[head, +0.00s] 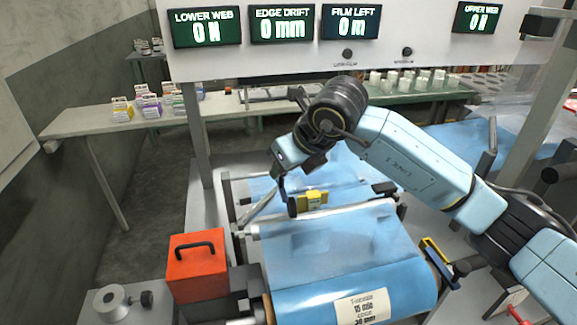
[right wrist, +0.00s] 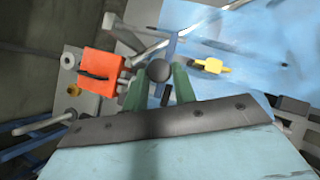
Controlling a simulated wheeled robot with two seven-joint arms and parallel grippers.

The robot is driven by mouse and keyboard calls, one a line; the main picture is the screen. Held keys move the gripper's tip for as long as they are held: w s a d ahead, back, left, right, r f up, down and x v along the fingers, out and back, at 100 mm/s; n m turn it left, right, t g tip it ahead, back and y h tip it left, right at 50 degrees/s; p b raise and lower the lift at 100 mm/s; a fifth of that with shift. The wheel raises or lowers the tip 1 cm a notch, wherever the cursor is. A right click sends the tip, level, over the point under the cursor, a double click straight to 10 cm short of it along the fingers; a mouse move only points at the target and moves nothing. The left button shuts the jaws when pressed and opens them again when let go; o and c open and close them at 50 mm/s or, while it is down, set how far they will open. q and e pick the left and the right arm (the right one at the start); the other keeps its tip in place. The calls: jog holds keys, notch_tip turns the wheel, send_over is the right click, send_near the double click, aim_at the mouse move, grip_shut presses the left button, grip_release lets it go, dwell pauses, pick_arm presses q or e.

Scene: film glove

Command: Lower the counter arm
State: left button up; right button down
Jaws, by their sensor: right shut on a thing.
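My right arm comes in from the right in the head view, and its gripper (head: 287,188) points down over the near side of the machine. In the right wrist view the gripper (right wrist: 160,82) has its two green fingers shut on a round black knob (right wrist: 158,70). The counter arm seems to be the part with this knob, but my gripper hides much of it in the head view. A yellow block (head: 313,198) sits just right of the gripper, over the blue film; it also shows in the right wrist view (right wrist: 212,66). My left gripper is not in view.
An orange box (head: 196,263) with a black handle stands left of the film roll (head: 350,287). Displays (head: 283,24) read 0 N, 0 mm and 0 m. A bench (head: 85,122) with small boxes stands behind. Floor at the left is clear.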

jog(key=c, duration=1.2)
grip_release()
jog(key=shift+s+f, duration=0.25)
jog(key=shift+c, duration=0.2)
jog(key=shift+o, duration=0.6)
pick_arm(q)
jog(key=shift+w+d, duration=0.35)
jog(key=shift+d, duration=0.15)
pick_arm(e)
jog(key=shift+r, duration=0.15)
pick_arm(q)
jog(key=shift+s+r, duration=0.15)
pick_arm(e)
jog(key=v, duration=1.3)
jog(key=shift+r, duration=0.15)
